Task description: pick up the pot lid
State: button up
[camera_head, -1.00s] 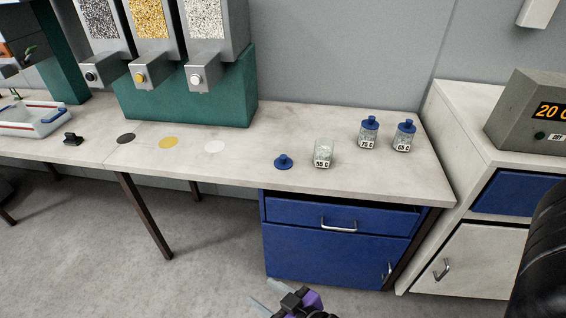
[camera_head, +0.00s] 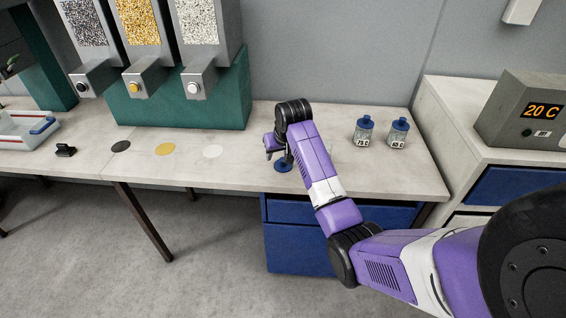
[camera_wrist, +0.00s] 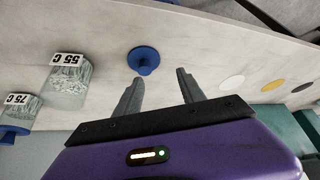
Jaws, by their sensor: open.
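The pot lid (camera_head: 283,168) is a small blue disc with a knob, lying on the bench top. In the wrist view the lid (camera_wrist: 144,62) lies just past my fingertips, nearer the left finger. My gripper (camera_wrist: 159,77) is open and empty, with nothing between its fingers. In the head view my gripper (camera_head: 280,153) is over the lid and partly covers it. The open glass pot marked 55 C (camera_wrist: 68,84) stands left of the lid in the wrist view.
Two pots with blue lids, marked 75 C (camera_head: 363,132) and 65 C (camera_head: 397,134), stand right of my arm. Grey, yellow (camera_head: 165,149) and white spots mark the bench to the left, below the dispensers (camera_head: 143,75). A heater reading 20 C (camera_head: 537,112) stands far right.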

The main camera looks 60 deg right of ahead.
aim_at(279, 166)
jog(key=shift+g+y, duration=0.3)
jog(key=shift+g, duration=0.2)
jog(key=shift+d+f+p, duration=0.15)
jog(key=shift+d+f, duration=0.55)
jog(key=shift+f, duration=0.25)
jog(key=shift+d+f+p, duration=0.1)
jog(key=shift+d+f, duration=0.55)
jog(key=shift+f, duration=0.35)
jog(key=shift+d+f+p, duration=0.15)
jog(key=shift+d+f, duration=0.55)
jog(key=shift+f, duration=0.25)
jog(key=shift+c, duration=0.2)
grip_shut()
